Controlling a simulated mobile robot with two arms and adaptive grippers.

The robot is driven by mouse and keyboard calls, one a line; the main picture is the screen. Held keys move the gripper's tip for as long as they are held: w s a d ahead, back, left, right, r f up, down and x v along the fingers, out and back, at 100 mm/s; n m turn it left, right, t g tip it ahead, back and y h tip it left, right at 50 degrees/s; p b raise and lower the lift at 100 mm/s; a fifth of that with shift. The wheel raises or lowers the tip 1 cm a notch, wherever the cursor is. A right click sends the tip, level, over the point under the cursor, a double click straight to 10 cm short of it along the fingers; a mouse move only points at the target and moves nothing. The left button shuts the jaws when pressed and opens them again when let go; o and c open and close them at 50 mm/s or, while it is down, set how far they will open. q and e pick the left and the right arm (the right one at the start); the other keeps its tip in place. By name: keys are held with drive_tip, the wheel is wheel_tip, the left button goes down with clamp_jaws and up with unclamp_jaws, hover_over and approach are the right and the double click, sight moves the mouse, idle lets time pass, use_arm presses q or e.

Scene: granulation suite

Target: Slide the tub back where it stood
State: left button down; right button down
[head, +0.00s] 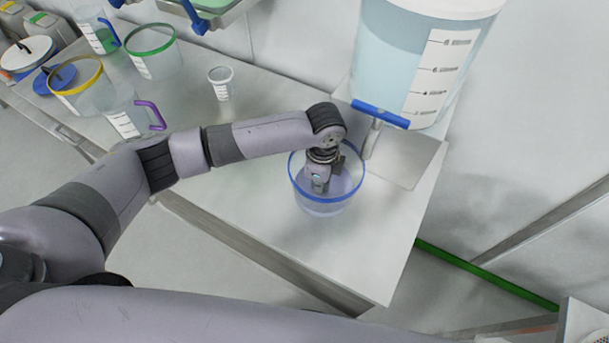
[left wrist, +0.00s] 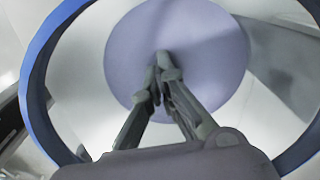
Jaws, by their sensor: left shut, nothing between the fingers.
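A clear tub with a blue rim (head: 325,208) stands on the steel table (head: 375,245), in front of the large dispenser. My left gripper (head: 318,185) points down into the tub from above, inside its rim. In the left wrist view the blue rim (left wrist: 37,75) curves round the gripper (left wrist: 163,62), whose fingers are closed together with nothing between them. The tub's round purplish bottom (left wrist: 205,45) shows beyond the fingertips. I cannot tell whether the fingers touch the tub's wall. My right gripper is not in view.
A large translucent dispenser (head: 400,60) with a blue-handled tap (head: 380,114) stands behind the tub. Left along the table are a small measuring cup (head: 221,84), a purple-handled jug (head: 125,122), and yellow-rimmed (head: 85,92) and green-rimmed tubs (head: 152,58). The table's front right is clear.

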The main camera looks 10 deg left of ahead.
sight(302, 178)
use_arm(q)
drive_tip(key=shift+w+a+r+p, duration=0.1)
drive_tip(key=shift+w+a+p, duration=0.15)
drive_tip(key=shift+a, duration=0.75)
drive_tip(key=shift+w+a+r+p, duration=0.1)
drive_tip(key=shift+a+p, duration=0.15)
drive_tip(key=shift+a, duration=0.7)
drive_tip(key=shift+a, duration=0.3)
drive_tip(key=a+p, duration=0.1)
drive_tip(key=a, duration=0.2)
drive_tip(key=w+a+p, duration=0.1)
drive_tip(key=a, duration=0.2)
drive_tip(key=a+p, duration=0.1)
drive_tip(key=a, duration=0.1)
drive_tip(key=shift+w+a+r, duration=0.15)
drive_tip(key=shift+w+a, duration=0.05)
drive_tip(key=shift+a, duration=0.2)
drive_tip(key=a, duration=0.3)
drive_tip(key=w+a, duration=0.1)
drive_tip(key=a, duration=0.6)
drive_tip(key=shift+w+a, duration=0.25)
drive_tip(key=shift+w, duration=0.15)
drive_tip(key=shift+d, duration=0.1)
